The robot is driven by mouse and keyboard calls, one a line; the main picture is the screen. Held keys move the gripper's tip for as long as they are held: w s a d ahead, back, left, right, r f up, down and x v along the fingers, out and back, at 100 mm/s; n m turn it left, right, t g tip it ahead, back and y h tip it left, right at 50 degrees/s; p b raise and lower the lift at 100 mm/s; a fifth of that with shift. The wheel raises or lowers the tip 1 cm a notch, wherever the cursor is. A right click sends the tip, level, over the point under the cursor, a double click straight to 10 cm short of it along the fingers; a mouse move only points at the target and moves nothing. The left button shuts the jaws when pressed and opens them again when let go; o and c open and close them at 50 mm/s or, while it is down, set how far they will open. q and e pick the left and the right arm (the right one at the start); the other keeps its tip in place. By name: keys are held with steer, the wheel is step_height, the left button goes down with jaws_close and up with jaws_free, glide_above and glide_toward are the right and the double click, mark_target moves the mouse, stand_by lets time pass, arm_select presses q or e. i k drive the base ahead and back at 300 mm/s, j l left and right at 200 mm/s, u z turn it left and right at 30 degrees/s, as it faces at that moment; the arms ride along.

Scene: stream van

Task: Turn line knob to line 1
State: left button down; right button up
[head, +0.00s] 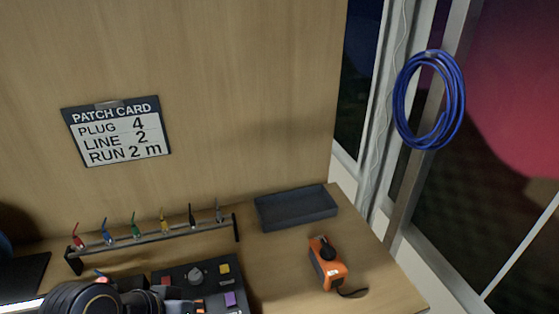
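A dark control box (228,283) lies on the desk at the bottom of the head view, its lower part cut off or covered. A grey round knob (196,274) stands on its top; its pointer direction and any line marks are too small to read. A dark rounded shape with a copper-coloured rim at the bottom left looks like part of my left arm. My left gripper (181,306) appears to reach over the box's lower left edge, below the knob; its fingers are not clear. My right gripper is out of view.
A patch card (117,131) on the wall reads plug 4, line 2, run 2 m. A rack (155,239) of coloured plugs stands behind the box. A dark tray (296,208) and an orange tool (327,264) lie to the right. A blue cable coil (429,99) hangs at right.

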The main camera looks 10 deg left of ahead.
mark_target(194, 277)
steer(key=j+u, duration=0.1)
steer(key=u, duration=0.25)
steer(key=k+j+u, duration=0.15)
steer(key=u, duration=0.2)
steer(key=j+u, duration=0.1)
steer(key=u, duration=0.25)
